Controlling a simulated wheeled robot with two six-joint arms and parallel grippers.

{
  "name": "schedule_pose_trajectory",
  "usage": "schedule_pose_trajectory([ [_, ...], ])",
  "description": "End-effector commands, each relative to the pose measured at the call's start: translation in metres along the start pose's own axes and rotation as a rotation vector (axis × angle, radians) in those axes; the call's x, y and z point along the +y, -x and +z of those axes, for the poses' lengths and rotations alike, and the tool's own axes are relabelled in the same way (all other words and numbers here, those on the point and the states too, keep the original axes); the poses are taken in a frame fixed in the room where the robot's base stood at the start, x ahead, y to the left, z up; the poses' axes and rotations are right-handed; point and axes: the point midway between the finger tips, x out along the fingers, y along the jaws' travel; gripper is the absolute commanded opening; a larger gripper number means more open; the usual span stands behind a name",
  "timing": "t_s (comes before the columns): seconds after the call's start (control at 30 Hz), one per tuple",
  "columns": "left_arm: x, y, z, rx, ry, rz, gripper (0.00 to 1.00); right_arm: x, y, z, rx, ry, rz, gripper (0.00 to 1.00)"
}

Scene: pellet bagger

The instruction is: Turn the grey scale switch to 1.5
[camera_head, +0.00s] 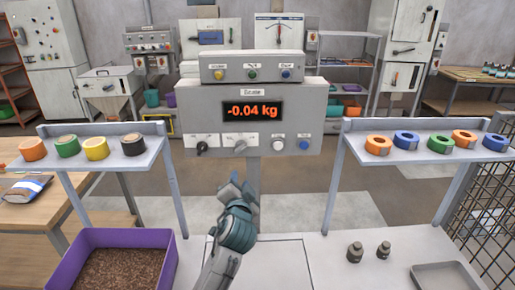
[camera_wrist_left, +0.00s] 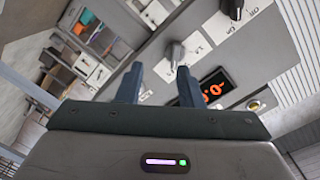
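The grey scale switch (camera_head: 240,146) is a knob on a white plate at the lower front of the console, below the display. A black knob (camera_head: 202,147) sits to its left. My left gripper (camera_head: 241,186) is below and in front of the grey switch, apart from it. In the left wrist view, its two fingers (camera_wrist_left: 158,86) are open and empty. The grey switch (camera_wrist_left: 176,52) shows just beyond them, turned about in this view; its scale marks are too small to read. My right gripper is not in view.
The display (camera_head: 252,111) reads -0.04 kg. White (camera_head: 278,143) and blue (camera_head: 304,144) buttons sit right of the switch. Shelves with tape rolls stand left (camera_head: 100,160) and right (camera_head: 430,155). A purple pellet bin (camera_head: 118,237) and two weights (camera_head: 355,252) are in front.

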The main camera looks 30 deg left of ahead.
Motion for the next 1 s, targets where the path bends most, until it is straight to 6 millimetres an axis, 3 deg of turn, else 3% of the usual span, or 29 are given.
schedule_pose_trajectory([
  [0.03, -0.013, 0.0, -0.01, 0.014, -0.005, -0.027, 0.34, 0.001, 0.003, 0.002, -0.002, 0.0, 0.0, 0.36],
  [0.13, -0.022, -0.003, -0.018, 0.026, -0.011, -0.05, 0.34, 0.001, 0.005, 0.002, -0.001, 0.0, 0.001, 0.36],
  [0.27, -0.024, -0.017, -0.019, 0.025, -0.015, -0.051, 0.34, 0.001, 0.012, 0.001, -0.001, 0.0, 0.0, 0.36],
  [0.7, -0.027, -0.094, -0.021, 0.025, -0.013, -0.048, 0.34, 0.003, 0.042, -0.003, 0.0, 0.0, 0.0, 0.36],
  [1.0, -0.025, -0.108, -0.019, 0.026, -0.011, -0.047, 0.34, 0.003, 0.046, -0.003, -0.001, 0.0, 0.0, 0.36],
])
